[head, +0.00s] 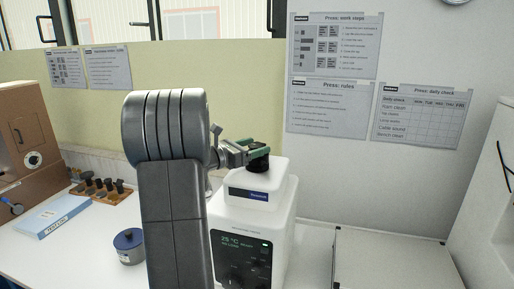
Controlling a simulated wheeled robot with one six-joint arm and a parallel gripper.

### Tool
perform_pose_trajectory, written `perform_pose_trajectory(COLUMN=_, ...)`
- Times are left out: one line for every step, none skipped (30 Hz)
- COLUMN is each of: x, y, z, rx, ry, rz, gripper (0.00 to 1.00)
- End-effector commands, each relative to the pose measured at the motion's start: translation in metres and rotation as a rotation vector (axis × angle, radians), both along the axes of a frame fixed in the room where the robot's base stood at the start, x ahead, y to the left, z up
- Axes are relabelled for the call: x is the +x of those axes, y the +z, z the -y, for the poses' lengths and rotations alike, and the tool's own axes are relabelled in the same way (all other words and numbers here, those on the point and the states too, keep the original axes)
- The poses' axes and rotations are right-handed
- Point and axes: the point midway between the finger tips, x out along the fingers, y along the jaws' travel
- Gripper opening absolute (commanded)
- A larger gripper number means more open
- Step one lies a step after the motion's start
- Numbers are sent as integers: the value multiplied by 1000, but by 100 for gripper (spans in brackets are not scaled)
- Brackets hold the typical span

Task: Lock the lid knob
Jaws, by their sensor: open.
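A white machine (232,232) with a dark display panel (241,262) reading about 25 °C stands upright on the bench near the middle of the head view. Its raised white top, with a dark blue label (249,194), carries a black knob (259,165). My gripper (257,150) is at the knob, its green-tipped fingers level with the knob's upper part. The jaws are open; whether a finger touches the knob cannot be told. My arm hides part of the machine's left side.
A blue-lidded round pot (129,247) stands left of my arm. Behind it are a wooden rack of dark pieces (101,191) and a blue-and-white box (54,215). A brown machine (32,138) is at far left. A pale flat-topped unit (395,262) lies right, its top clear.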

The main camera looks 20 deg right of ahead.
Motion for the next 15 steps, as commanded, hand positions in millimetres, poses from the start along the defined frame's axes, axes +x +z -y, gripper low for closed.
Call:
perform_pose_trajectory(x=-2, y=-2, z=-10, rx=-1, ry=4, rz=0, gripper=69)
perform_pose_trajectory(x=-4, y=-3, z=-16, rx=-1, ry=5, rz=0, gripper=69)
perform_pose_trajectory(x=-6, y=-3, z=-24, rx=0, ry=5, rz=2, gripper=69)
perform_pose_trajectory(x=-7, y=-2, z=-30, rx=-1, ry=6, rz=2, gripper=69)
perform_pose_trajectory(x=-9, y=-3, z=-37, rx=-1, ry=5, rz=2, gripper=69)
perform_pose_trajectory(x=-12, y=-3, z=-45, rx=0, ry=6, rz=1, gripper=69)
perform_pose_trajectory(x=-14, y=-3, z=-51, rx=-2, ry=5, rz=2, gripper=69)
perform_pose_trajectory(x=-15, y=-2, z=-58, rx=-1, ry=6, rz=1, gripper=69)
perform_pose_trajectory(x=-18, y=-2, z=-66, rx=0, ry=5, rz=2, gripper=69)
perform_pose_trajectory(x=-20, y=-3, z=-72, rx=-1, ry=5, rz=1, gripper=69)
perform_pose_trajectory(x=-21, y=-2, z=-77, rx=-1, ry=5, rz=1, gripper=69)
perform_pose_trajectory(x=-23, y=-2, z=-84, rx=-1, ry=4, rz=1, gripper=69)
perform_pose_trajectory(x=-25, y=-2, z=-88, rx=-1, ry=4, rz=1, gripper=69)
perform_pose_trajectory(x=-26, y=-2, z=-93, rx=-1, ry=5, rz=1, gripper=69)
perform_pose_trajectory(x=-28, y=-2, z=-98, rx=-1, ry=3, rz=1, gripper=69)
